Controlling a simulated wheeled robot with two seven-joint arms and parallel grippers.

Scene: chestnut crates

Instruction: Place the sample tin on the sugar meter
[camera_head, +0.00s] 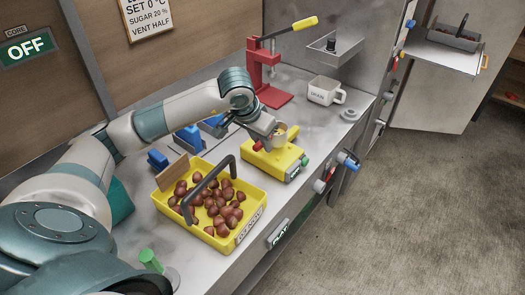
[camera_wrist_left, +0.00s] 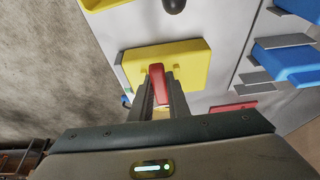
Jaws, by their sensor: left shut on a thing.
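The sugar meter (camera_head: 272,163) is a yellow box with a small display and a green knob, on the counter in the middle of the head view. It also shows as a yellow block in the left wrist view (camera_wrist_left: 190,60). The sample tin (camera_head: 282,136) is a small metallic cup over the meter's top; I cannot tell whether it touches. My left gripper (camera_head: 270,137) is directly above the meter. In the left wrist view its fingers (camera_wrist_left: 162,92) are shut on a red part (camera_wrist_left: 157,78), apparently the tin's handle. My right gripper is out of view.
A yellow crate (camera_head: 168,209) of chestnuts with a dark handle stands in front of the meter. Blue blocks (camera_head: 189,138) lie behind. A red press (camera_head: 262,75), a white mug (camera_head: 324,91) and a grey wall tray (camera_head: 333,48) are beyond. The counter's front edge is close to the meter.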

